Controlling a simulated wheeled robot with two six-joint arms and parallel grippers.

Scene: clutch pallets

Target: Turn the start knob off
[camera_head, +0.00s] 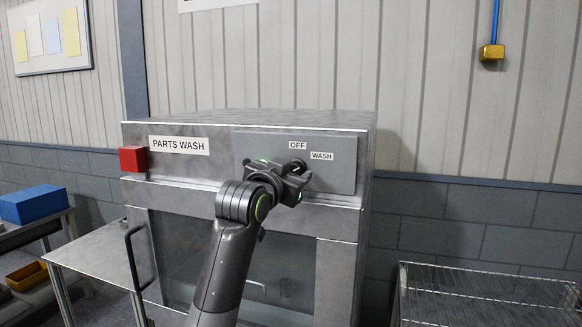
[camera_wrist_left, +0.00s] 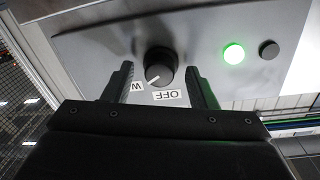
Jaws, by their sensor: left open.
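The start knob (camera_wrist_left: 158,65) is round and black with a white pointer line, on a grey panel (camera_wrist_left: 95,47). In the left wrist view its pointer slants to the lower left, toward the partly hidden WASH label (camera_wrist_left: 136,87) rather than straight at the OFF label (camera_wrist_left: 168,95). My left gripper (camera_wrist_left: 163,84) is open, one finger on each side of the knob, with gaps visible. In the head view my left gripper (camera_head: 297,178) is at the panel, just below the OFF label (camera_head: 298,145) and WASH label (camera_head: 321,156), partly covering the knob. My right gripper is out of view.
A lit green lamp (camera_wrist_left: 233,54) and a dark button (camera_wrist_left: 268,49) sit beside the knob. The parts washer (camera_head: 340,205) has a red box (camera_head: 132,159) at its left corner and a door handle (camera_head: 135,262). A wire rack (camera_head: 480,295) stands at right.

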